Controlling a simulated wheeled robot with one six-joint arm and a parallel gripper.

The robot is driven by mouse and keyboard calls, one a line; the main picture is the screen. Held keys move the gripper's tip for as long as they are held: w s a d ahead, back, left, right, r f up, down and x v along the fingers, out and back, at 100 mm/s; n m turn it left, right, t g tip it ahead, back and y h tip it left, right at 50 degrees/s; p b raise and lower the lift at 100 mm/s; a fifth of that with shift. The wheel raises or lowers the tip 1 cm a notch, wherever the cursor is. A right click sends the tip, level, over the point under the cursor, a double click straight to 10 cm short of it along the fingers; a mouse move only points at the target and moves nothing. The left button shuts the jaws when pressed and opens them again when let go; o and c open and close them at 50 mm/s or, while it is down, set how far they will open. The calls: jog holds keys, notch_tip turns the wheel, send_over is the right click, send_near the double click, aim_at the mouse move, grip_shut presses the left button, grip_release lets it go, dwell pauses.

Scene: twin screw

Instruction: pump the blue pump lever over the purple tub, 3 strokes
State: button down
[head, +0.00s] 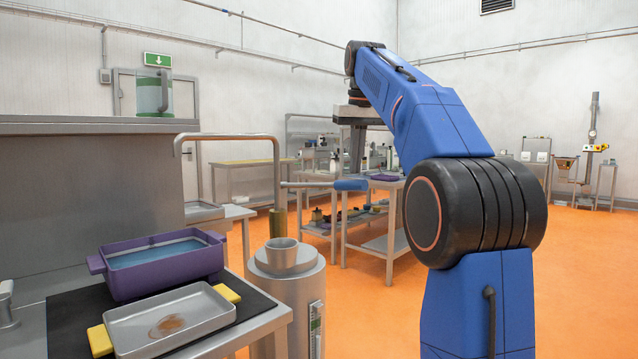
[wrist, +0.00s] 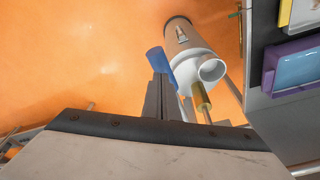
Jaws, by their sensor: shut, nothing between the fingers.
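The pump lever (head: 350,185) is a thin grey rod with a blue grip, roughly level, reaching right from the brass-coloured pump post (head: 278,222). The purple tub (head: 150,285) stands left on the counter with blue liquid in it, below the pump's bent spout (head: 225,137). My gripper (head: 356,172) points down, shut and empty, with its tips close above the blue grip. In the wrist view my gripper (wrist: 156,82) overlaps the near part of the blue grip (wrist: 154,58); I cannot tell whether they touch. The tub's edge shows at right (wrist: 268,75).
A grey metal tray (head: 165,325) with a brown stain and yellow handles sits in front of the tub on a dark mat. A grey cylinder with a cup (head: 283,255) stands by the pump. Work tables (head: 385,225) stand behind; orange floor is open at right.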

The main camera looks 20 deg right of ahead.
notch_tip(320, 180, down, 14)
jog(key=shift+f, duration=0.2)
dwell(1.9)
jog(key=shift+r, duration=7.25)
jog(key=shift+f, duration=0.1)
